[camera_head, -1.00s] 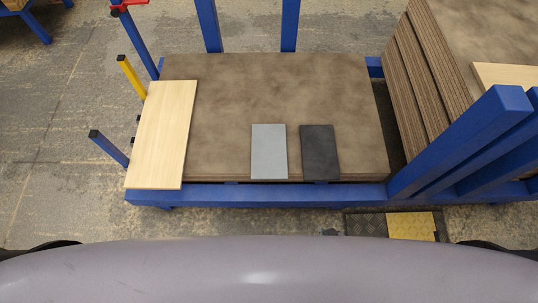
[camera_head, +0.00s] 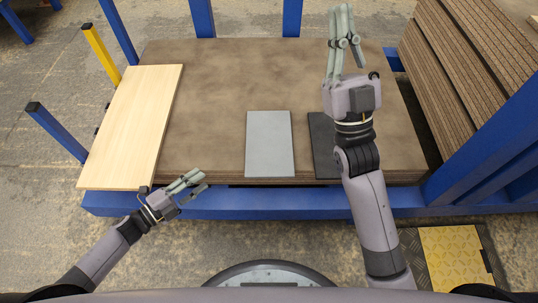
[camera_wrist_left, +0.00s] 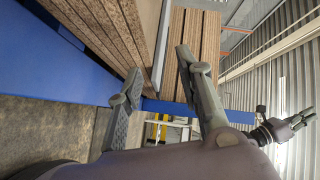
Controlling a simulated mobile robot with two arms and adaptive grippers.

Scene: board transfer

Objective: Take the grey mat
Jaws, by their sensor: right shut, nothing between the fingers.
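The grey mat (camera_head: 269,145) lies flat near the front edge of the brown board stack (camera_head: 225,80) in the head view. A dark mat (camera_head: 322,145) lies to its right, partly hidden behind my right arm. My left gripper (camera_head: 203,180) is open and empty, left of the grey mat and by the front edge of the stack. Its spread fingers also show in the left wrist view (camera_wrist_left: 158,62). My right gripper (camera_head: 342,12) is shut and empty, over the stack beyond the dark mat. It also shows in the left wrist view (camera_wrist_left: 305,118).
A pale wooden board (camera_head: 132,125) lies on the left side of the stack. A blue frame (camera_head: 270,204) runs along the front, with blue posts (camera_head: 58,133) and a yellow post (camera_head: 102,55) at the left. Another board stack (camera_head: 470,80) stands at the right.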

